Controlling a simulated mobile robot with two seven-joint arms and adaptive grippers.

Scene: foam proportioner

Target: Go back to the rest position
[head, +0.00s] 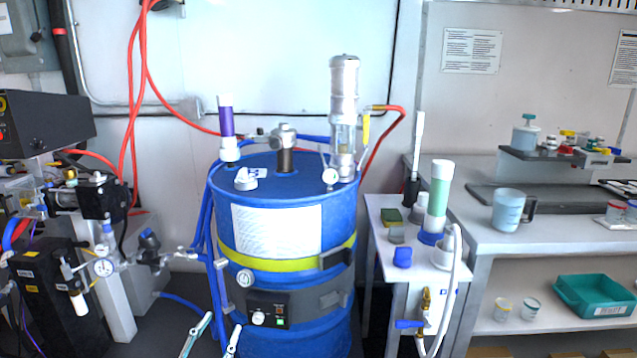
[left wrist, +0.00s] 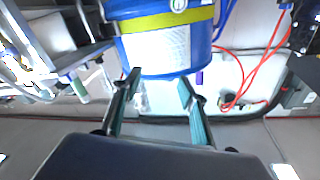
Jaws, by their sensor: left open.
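My left gripper (head: 214,336) shows at the bottom edge of the head view, in front of the blue drum (head: 280,265) and low. Only its two finger ends are in that view, spread apart. In the left wrist view the gripper (left wrist: 158,86) is open, with nothing between its fingers. The drum (left wrist: 150,10) shows upside down there, beyond the fingertips. A gap between the fingers and the drum is hard to judge. My right gripper is in neither view.
Black equipment with gauges and hoses (head: 45,290) stands left of the drum. Right of it are a small side table (head: 380,215) with bottles and a long bench (head: 480,236) with a jug (head: 508,210). Red hoses (head: 128,130) hang at the back left.

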